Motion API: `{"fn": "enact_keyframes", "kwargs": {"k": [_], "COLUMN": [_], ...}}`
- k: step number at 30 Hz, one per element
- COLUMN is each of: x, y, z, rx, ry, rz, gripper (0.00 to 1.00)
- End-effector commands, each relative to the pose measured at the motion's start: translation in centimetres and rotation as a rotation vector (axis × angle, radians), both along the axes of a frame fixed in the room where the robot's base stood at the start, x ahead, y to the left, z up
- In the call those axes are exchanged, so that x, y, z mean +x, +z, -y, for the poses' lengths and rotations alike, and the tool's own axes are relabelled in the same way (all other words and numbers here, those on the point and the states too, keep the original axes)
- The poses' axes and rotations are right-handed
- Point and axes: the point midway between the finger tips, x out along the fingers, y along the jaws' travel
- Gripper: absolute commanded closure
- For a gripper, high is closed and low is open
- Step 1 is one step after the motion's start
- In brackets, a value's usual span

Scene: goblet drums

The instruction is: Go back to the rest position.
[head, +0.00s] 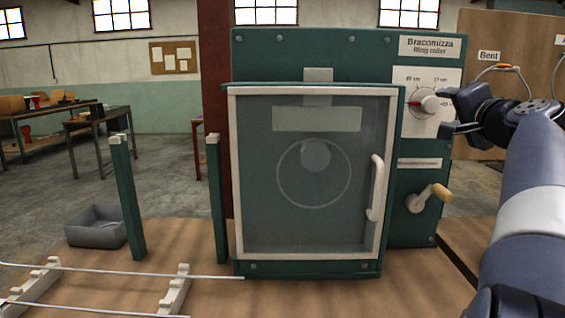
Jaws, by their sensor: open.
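My gripper (449,112) is at the right of the head view, open, with its fingers pointing left. I cannot tell whether a finger touches the knob. Nothing shows between the fingers. My arm rises from the lower right corner. The ring roller is a green machine with a closed glass door (314,225) in a white frame. A ring shows dimly behind the glass.
A white door handle (376,188) and a crank with a wooden grip (442,192) stick out below the dial. Green posts (127,200), rods on white racks (175,292) and a grey bin (92,228) are at left. A board labelled Bent (489,57) stands behind my arm.

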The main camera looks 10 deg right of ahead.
Motion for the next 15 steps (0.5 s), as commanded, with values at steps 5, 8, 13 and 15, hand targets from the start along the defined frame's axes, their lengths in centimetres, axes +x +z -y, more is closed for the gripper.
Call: {"fn": "enact_keyframes", "kwargs": {"k": [5, 8, 13, 15], "x": [3.5, 5.0, 6.7, 7.1], "y": [0.1, 0.1, 0.1, 0.1], "z": [0.7, 1.1, 1.6, 1.7], "rx": [0.0, 0.0, 0.0, 0.0], "ry": [0.004, 0.003, 0.001, 0.001], "rz": [0.0, 0.001, 0.0, 0.002], "gripper": [0.4, 0.4, 0.4, 0.4]}}
